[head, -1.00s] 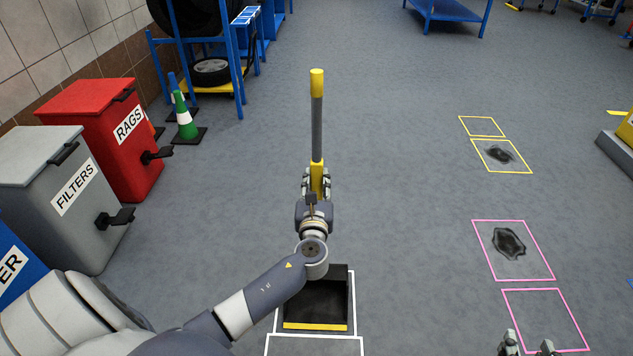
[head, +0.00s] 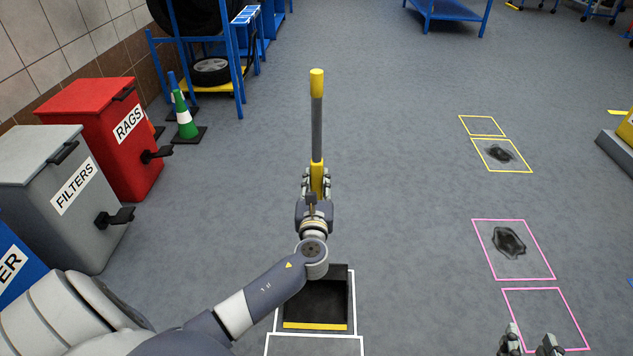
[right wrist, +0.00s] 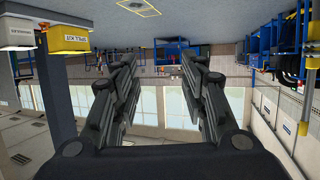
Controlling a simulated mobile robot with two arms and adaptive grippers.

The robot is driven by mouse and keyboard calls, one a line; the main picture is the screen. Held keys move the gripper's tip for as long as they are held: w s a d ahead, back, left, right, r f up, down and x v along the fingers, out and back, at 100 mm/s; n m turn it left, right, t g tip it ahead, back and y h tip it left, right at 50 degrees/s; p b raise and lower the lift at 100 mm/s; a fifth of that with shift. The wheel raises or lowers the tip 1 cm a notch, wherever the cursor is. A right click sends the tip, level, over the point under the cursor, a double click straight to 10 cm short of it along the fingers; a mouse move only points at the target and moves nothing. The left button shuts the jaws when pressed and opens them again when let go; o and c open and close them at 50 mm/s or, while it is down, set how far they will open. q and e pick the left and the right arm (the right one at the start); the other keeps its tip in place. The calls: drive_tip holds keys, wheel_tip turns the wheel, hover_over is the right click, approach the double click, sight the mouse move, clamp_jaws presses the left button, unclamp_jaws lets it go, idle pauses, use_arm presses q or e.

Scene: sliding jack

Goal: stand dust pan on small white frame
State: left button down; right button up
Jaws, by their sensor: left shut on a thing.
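The dust pan (head: 316,303) has a black pan with a yellow front lip and a long grey handle with yellow ends. Its handle (head: 317,130) rises upright in the head view. My left gripper (head: 316,183) is shut on the handle's lower yellow part, and my wrist hides the handle's base. The pan lies within a white outlined frame (head: 353,300) on the floor; I cannot tell whether it touches the floor. A second white outline (head: 315,336) adjoins it in front. My right gripper (head: 531,342) is at the bottom right, open and empty; its fingers stand apart in the right wrist view (right wrist: 160,75).
Pink frames (head: 513,250) and yellow frames (head: 502,155) lie on the floor at right, with dark stains in two of them. Red (head: 90,140) and grey (head: 50,200) bins, a green cone (head: 185,118) and a blue rack stand at left. The middle floor is clear.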

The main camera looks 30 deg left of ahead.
use_arm(q)
drive_tip(key=shift+f, duration=0.1)
use_arm(e)
drive_tip(key=shift+w+a+r+t, duration=0.1)
drive_tip(key=shift+w+r+t, duration=0.1)
drive_tip(key=shift+r, duration=0.15)
drive_tip(key=shift+w+a+r+t, duration=0.1)
drive_tip(key=shift+r+t, duration=0.1)
drive_tip(key=shift+r, duration=0.15)
idle(0.5)
use_arm(q)
drive_tip(key=c, duration=1.2)
unclamp_jaws()
use_arm(e)
drive_tip(key=shift+f, duration=0.1)
